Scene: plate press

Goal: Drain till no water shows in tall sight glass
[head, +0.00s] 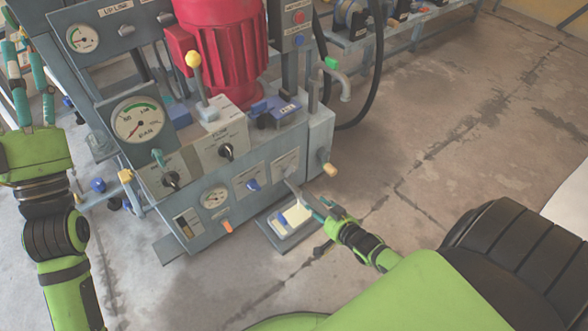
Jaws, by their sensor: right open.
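A small upright gauge window (187,224), dark above and pale below, sits at the lower left of the press's front panel. I cannot tell for certain whether it is the tall sight glass or whether water shows in it. A grey spout (291,187) comes out of the panel's lower right, above a shallow tray (284,232) on the floor. My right gripper (316,209) is open at the tray's right side, close to the spout's end; contact cannot be told. My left gripper (25,52) is raised at the far left, fingers apart and empty.
The press carries a red motor (222,45), a large dial (138,120), a yellow-knobbed lever (194,60), a blue handle (253,184), an orange handle (227,226) and a tan-tipped handle (328,170). A black hose (376,70) hangs behind.

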